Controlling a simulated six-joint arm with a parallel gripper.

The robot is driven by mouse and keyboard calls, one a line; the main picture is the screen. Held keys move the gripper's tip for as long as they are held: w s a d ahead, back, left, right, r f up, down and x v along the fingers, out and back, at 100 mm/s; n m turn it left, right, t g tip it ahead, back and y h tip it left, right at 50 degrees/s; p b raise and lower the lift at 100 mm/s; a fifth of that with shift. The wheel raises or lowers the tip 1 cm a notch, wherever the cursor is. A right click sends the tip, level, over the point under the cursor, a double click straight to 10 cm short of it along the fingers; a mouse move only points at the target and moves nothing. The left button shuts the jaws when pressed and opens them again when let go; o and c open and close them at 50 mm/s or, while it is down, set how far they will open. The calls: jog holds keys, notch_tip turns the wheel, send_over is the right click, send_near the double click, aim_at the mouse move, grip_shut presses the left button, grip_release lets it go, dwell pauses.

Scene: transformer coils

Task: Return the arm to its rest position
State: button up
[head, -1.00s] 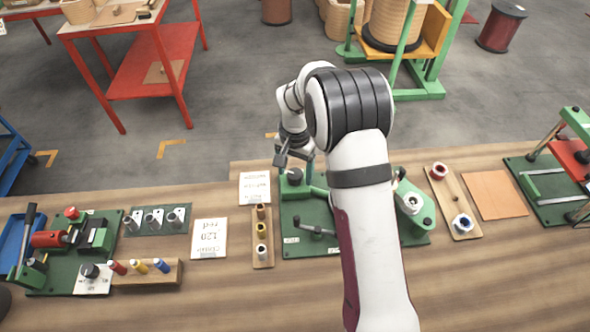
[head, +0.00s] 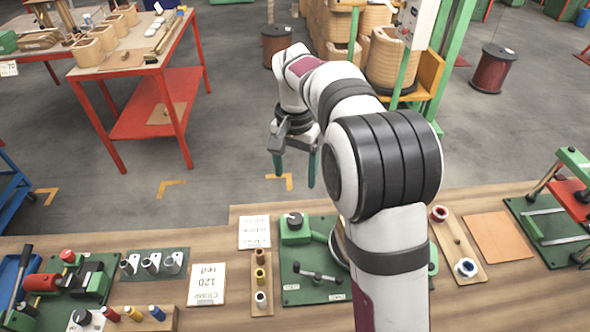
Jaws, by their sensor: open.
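My gripper (head: 294,180) hangs in the air in the head view, above the grey floor just past the bench's far edge. Its two green fingers point down and stand apart, with nothing between them. My white arm reaches up from the lower right and bends over toward the gripper. The arm covers part of the green winding fixture (head: 315,288) on the bench.
The wooden bench (head: 215,245) carries a holder with spools (head: 260,284), white cards (head: 207,285), a green-based machine (head: 70,285) at left and a board with red and blue spools (head: 458,250) at right. A red table (head: 150,72) stands behind at left.

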dwell(0.4)
jog(key=s+d+r, duration=0.1)
jog(key=s+r, duration=0.1)
jog(key=s, duration=0.5)
jog(key=s+d+r, duration=0.1)
jog(key=s+r, duration=0.2)
jog(key=s, duration=0.3)
jog(key=s+f+y, duration=0.1)
jog(key=s+f, duration=0.1)
jog(key=s, duration=0.7)
jog(key=s+f, duration=0.2)
jog(key=s, duration=0.8)
jog(key=shift+s+f+n+y, duration=0.2)
jog(key=shift+f+n+y, duration=0.1)
jog(key=shift+f+y, duration=0.1)
